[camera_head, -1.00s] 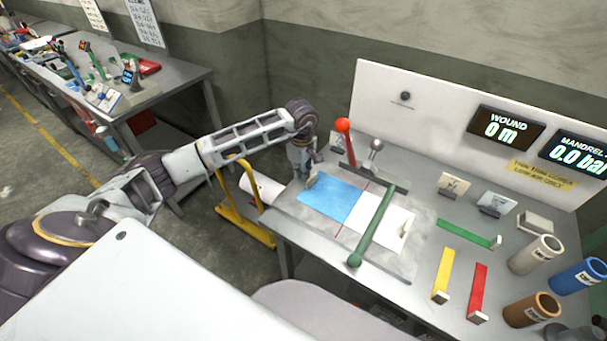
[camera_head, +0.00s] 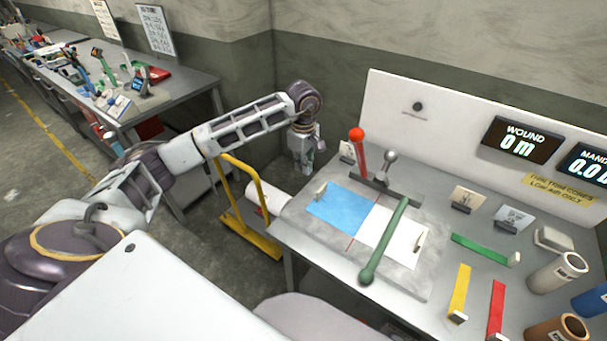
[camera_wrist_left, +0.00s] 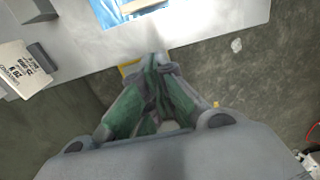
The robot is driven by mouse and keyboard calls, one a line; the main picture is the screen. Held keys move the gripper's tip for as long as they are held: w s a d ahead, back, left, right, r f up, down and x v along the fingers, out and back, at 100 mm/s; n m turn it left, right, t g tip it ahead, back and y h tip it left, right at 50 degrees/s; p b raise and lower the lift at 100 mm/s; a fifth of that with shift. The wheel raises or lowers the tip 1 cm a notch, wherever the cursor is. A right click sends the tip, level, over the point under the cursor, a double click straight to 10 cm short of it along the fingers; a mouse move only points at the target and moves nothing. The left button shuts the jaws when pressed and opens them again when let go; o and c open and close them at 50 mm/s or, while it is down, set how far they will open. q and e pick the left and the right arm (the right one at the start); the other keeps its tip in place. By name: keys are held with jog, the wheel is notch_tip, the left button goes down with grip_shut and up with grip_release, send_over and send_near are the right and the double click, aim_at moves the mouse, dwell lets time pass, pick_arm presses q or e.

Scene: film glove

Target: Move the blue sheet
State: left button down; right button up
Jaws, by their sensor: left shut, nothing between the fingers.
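The blue sheet (camera_head: 340,207) lies flat on a grey plate on the bench, with a small pale tab at its left edge. A white sheet (camera_head: 393,234) lies to its right, and a green bar (camera_head: 385,240) crosses over the white one. My left gripper (camera_head: 307,172) hangs fingers down just beyond the sheet's far left side, apart from it. In the left wrist view its green-padded fingers (camera_wrist_left: 157,62) are together and empty. A strip of the blue sheet (camera_wrist_left: 110,12) shows at the top there. My right gripper is not in view.
A red-knobbed lever (camera_head: 358,150) and a grey-knobbed lever (camera_head: 388,165) stand behind the sheets. Yellow (camera_head: 459,292), red (camera_head: 496,308) and green (camera_head: 482,248) strips and several tubes lie to the right. A yellow stand (camera_head: 245,210) with a white roll is left of the bench.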

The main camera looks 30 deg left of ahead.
pick_arm(q)
jog(key=shift+r, duration=1.9)
jog(key=shift+d, duration=0.1)
